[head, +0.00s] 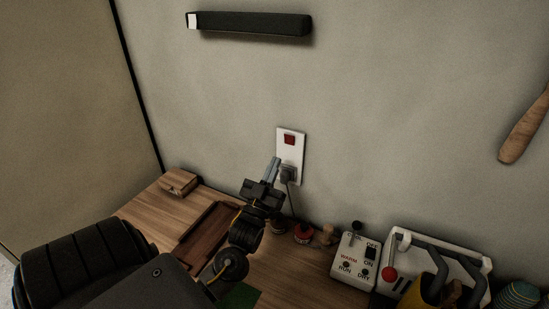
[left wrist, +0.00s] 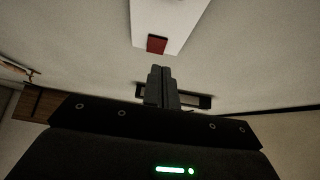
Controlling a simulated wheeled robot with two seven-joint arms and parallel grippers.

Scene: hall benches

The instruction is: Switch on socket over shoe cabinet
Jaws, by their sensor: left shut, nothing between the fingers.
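The socket (head: 298,157) is a white upright plate on the wall above the wooden cabinet top (head: 159,212). In the left wrist view the plate (left wrist: 172,18) and red switch (left wrist: 157,44) lie just past my shut fingertips (left wrist: 160,68). Contact cannot be told. My right gripper is not in view.
A black bar (head: 250,23) is fixed high on the wall. On the cabinet stand a wooden box (head: 178,181), a brown tray (head: 205,236), a white control box (head: 354,261) and a white rack with a red-knobbed lever (head: 390,274). The wall around the socket is clear.

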